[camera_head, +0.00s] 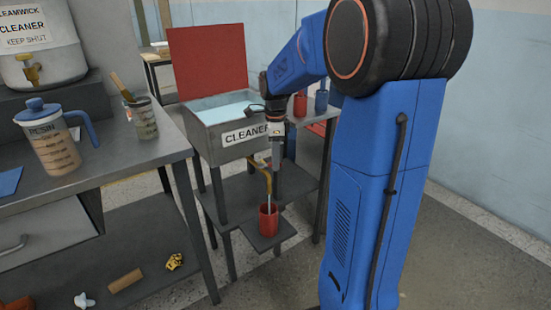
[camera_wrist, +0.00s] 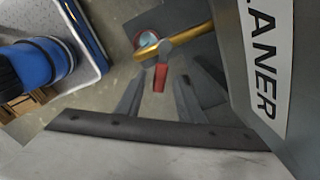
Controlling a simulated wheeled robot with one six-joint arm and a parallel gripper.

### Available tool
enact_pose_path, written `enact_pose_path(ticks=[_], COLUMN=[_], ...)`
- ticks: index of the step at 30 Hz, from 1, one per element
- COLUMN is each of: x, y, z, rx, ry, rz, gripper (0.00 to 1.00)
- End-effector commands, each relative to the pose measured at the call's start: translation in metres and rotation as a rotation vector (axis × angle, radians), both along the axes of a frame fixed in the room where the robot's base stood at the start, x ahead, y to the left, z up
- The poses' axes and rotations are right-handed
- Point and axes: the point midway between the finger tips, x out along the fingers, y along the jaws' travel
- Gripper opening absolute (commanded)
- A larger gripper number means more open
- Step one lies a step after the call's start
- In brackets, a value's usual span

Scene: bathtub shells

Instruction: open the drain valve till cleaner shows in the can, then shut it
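The grey tank (camera_head: 223,143) labelled CLEANER holds pale blue liquid under its raised red lid (camera_head: 208,62). A brass drain pipe (camera_head: 266,176) comes from its front. A thin pale stream runs from the pipe into the red can (camera_head: 268,221) on a low shelf. In the wrist view the can (camera_wrist: 146,40) shows a red rim with pale blue inside, partly hidden by the pipe (camera_wrist: 185,49). The red valve handle (camera_wrist: 160,78) points toward my gripper (camera_wrist: 161,80), whose fingers stand apart on either side, with gaps showing. In the head view, my gripper (camera_head: 275,160) points down beside the pipe.
A bench (camera_head: 100,166) at left holds a resin jug (camera_head: 50,145), a cup with a brush (camera_head: 143,118) and a cleaner container (camera_head: 45,50). Open floor lies at the right.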

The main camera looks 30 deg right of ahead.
Motion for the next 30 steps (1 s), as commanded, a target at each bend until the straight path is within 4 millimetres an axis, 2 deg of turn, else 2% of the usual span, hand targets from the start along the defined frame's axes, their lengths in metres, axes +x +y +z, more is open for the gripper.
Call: enact_pose_path(ticks=[5,9,20,30], x=[0.000,0.000,0.001,0.011], y=[0.000,0.000,-0.001,-0.005], z=[0.000,0.000,0.000,0.001], rx=[0.000,0.000,0.000,0.000], ry=[0.000,0.000,0.001,0.000], rz=[0.000,0.000,0.030,0.229], gripper=[0.34,0.01,0.00,0.00])
